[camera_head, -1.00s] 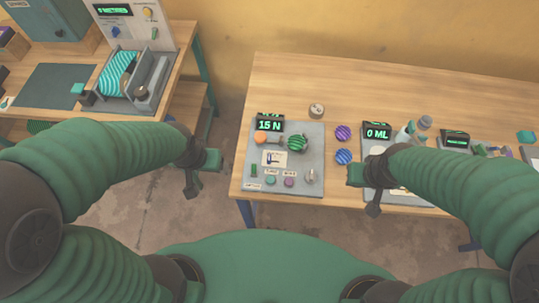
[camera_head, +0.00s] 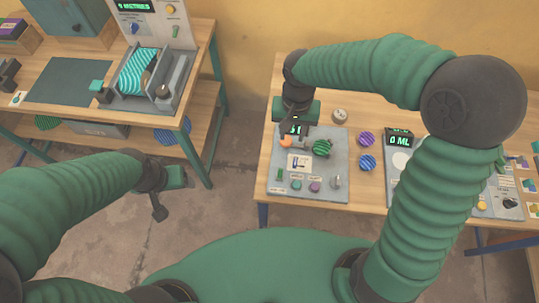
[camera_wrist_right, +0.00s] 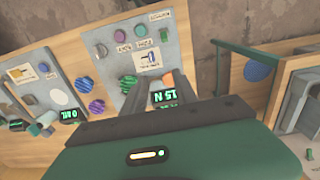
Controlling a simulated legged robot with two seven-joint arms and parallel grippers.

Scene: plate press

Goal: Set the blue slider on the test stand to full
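The test stand is a grey panel (camera_head: 325,185) on the right-hand table. It also shows upside down in the right wrist view (camera_wrist_right: 118,62). The small blue slider (camera_head: 295,162) sits on a white label card on the panel; it shows on the card in the wrist view too (camera_wrist_right: 151,57). My right gripper (camera_head: 294,132) points down over the panel's back edge, behind the slider and apart from it, partly covering the green display.
A green striped knob (camera_head: 322,148) and an orange part (camera_head: 286,142) stand close behind the slider. Buttons (camera_head: 314,187) lie in front of it. Purple (camera_head: 366,139) and blue (camera_head: 367,162) striped discs lie right of the panel. The display reads 15 N (camera_wrist_right: 165,96).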

